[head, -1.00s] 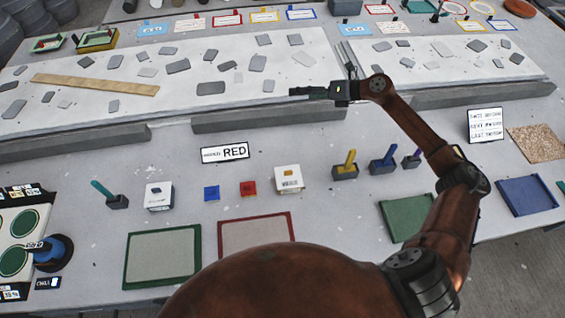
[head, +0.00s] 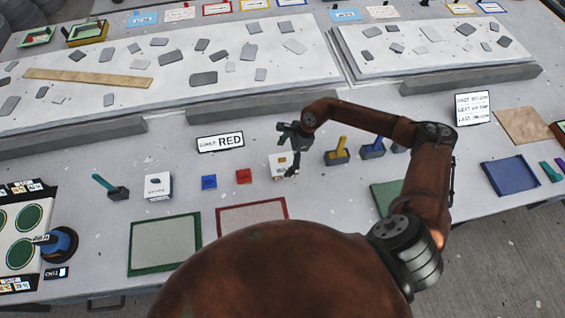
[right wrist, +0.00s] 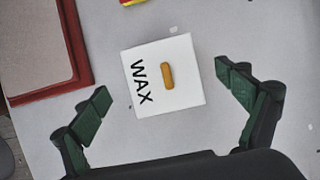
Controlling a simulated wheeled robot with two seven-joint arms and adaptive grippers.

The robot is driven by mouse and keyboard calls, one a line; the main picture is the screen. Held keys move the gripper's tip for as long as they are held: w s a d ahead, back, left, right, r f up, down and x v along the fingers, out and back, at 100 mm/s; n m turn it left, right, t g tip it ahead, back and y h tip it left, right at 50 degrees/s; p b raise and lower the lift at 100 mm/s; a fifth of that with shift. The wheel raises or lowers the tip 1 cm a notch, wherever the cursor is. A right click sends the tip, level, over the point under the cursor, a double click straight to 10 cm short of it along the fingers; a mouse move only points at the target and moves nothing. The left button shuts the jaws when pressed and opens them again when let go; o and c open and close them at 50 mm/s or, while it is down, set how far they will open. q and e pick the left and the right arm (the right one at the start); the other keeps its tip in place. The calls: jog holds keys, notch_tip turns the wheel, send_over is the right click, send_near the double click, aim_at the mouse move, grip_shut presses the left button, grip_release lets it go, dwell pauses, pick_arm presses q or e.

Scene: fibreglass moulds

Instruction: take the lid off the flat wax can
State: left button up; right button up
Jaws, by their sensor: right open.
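The flat wax can is a white square box with the word WAX and a small orange-brown handle on its lid. In the right wrist view the lid (right wrist: 187,88) faces the camera, and the handle (right wrist: 167,76) lies at its middle. My right gripper (right wrist: 168,98) is open, with one dark green finger to each side of the can and nothing between them in contact. In the head view the right gripper (head: 290,152) hangs over the can (head: 277,165) and hides part of it. My left gripper is not in view.
A red-rimmed tray (head: 288,208) and a green-rimmed tray (head: 133,262) lie nearer me. A red block (head: 244,176), a blue block (head: 209,182) and another white box (head: 158,186) stand left of the can. A yellow-handled tool in a holder (head: 337,157) stands close to its right.

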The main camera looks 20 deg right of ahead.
jog(key=shift+x, duration=0.95)
jog(key=shift+c, duration=0.7)
